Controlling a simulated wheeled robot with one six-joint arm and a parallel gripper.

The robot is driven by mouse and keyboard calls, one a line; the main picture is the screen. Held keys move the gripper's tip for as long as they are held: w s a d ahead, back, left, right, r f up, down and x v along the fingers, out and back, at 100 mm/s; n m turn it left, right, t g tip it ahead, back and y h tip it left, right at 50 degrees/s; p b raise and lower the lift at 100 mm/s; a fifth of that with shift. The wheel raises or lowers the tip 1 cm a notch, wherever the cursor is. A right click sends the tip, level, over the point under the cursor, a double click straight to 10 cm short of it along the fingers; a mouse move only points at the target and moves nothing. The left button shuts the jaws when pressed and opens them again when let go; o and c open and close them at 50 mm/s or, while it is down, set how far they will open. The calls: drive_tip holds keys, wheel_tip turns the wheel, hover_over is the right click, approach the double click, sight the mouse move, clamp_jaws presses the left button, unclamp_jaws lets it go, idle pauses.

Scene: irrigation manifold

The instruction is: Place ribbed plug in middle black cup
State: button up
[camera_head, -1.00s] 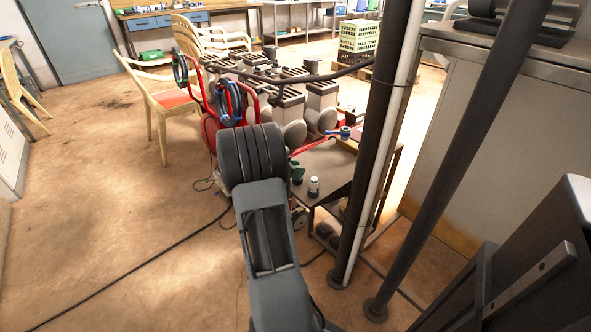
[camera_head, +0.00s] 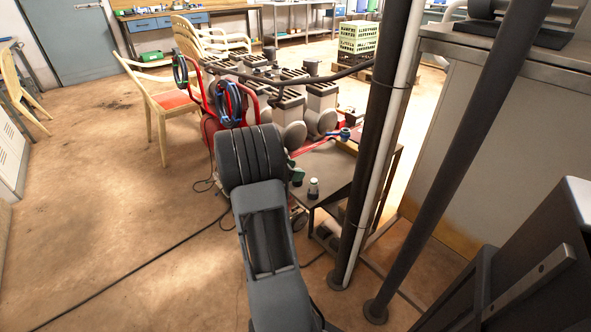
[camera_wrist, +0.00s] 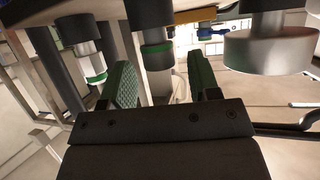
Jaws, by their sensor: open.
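In the wrist view my gripper (camera_wrist: 163,82) is open, with green ribbed pads on its two fingers. A similar fitting (camera_wrist: 88,48) with a green band is to the left. I cannot tell which of these is the ribbed plug or the middle black cup. In the head view my arm hides most of the gripper; a small dark-and-pale fitting (camera_head: 313,188) stands on the low table.
The low grey table (camera_head: 335,168) stands beside dark and white upright pipes (camera_head: 378,130). A large grey round part (camera_wrist: 268,52) is right of my gripper. The red-framed machine (camera_head: 290,105) stands behind my arm. Open floor (camera_head: 110,190) lies to the left.

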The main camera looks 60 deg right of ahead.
drive_tip(key=p+v, duration=0.1)
drive_tip(key=v, duration=1)
drive_tip(key=s+a+n+t+y, duration=0.3)
drive_tip(key=a+n, duration=0.9)
drive_tip(key=a, duration=0.5)
drive_tip(key=s+a+n+t+y, duration=0.3)
drive_tip(key=a+n+t+y, duration=0.3)
drive_tip(key=a+n, duration=0.5)
drive_tip(key=a+r+y, duration=0.1)
drive_tip(key=a+y, duration=0.1)
drive_tip(key=a, duration=0.4)
drive_tip(key=shift+n, duration=0.4)
